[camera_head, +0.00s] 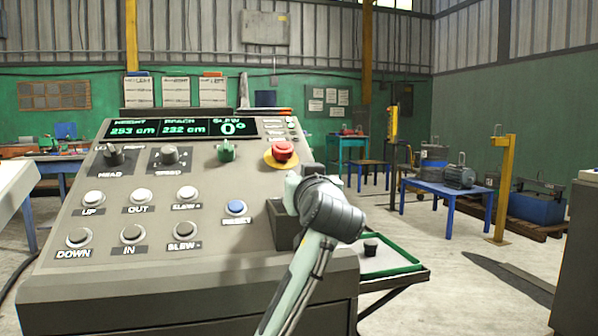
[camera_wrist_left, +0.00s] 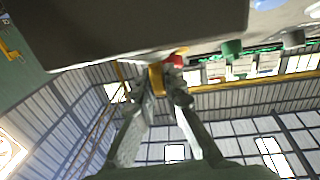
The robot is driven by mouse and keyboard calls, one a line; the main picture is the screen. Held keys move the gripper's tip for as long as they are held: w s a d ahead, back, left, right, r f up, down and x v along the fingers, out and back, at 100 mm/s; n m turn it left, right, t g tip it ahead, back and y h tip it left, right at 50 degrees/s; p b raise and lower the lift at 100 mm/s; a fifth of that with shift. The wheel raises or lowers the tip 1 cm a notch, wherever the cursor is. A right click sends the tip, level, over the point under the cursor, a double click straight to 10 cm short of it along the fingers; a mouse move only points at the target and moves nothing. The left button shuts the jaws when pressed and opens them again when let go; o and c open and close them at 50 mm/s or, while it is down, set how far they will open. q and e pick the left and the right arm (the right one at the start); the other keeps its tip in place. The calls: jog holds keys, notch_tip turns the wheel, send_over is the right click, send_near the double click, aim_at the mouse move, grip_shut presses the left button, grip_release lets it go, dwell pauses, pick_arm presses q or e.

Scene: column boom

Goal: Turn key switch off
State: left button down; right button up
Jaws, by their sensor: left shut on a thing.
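The grey control console (camera_head: 200,262) fills the left and middle of the head view. In the left wrist view, the fingers of my left gripper (camera_wrist_left: 164,88) close on a small yellow piece (camera_wrist_left: 157,78), which seems to be the key switch. The red stop button (camera_wrist_left: 174,60) shows just behind it. In the head view the gripper hides the key switch, so its angle cannot be told. My right gripper is not in view.
A green knob (camera_head: 226,151), two black knobs and several push buttons are on the panel. A lit display (camera_head: 185,128) reads 253 cm, 232 cm and 0°. A dark open box (camera_head: 283,228) sits close beside the gripper. A green-rimmed tray (camera_head: 392,272) is to the right.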

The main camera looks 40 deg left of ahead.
pick_arm(q)
jog(key=shift+w+d+f+n+g+y, duration=0.15)
jog(key=shift+n+g+y, duration=0.3)
jog(key=shift+g, duration=0.25)
jog(key=shift+n+g+y, duration=0.45)
jog(key=shift+n+g, duration=0.1)
jog(key=shift+g, duration=0.05)
jog(key=shift+n+g+y, duration=0.4)
jog(key=shift+g+y, duration=0.1)
jog(key=shift+g, duration=0.1)
jog(key=shift+n+g+y, duration=0.3)
jog(key=shift+n+g, duration=0.2)
jog(key=n+g+y, duration=0.1)
jog(key=n+g, duration=0.1)
jog(key=n+g+b, duration=0.1)
jog(key=g, duration=0.2)
jog(key=shift+n+g+y, duration=0.3)
jog(key=shift+n+y, duration=0.1)
jog(key=shift+n+g, duration=0.8)
jog(key=shift+g, duration=0.5)
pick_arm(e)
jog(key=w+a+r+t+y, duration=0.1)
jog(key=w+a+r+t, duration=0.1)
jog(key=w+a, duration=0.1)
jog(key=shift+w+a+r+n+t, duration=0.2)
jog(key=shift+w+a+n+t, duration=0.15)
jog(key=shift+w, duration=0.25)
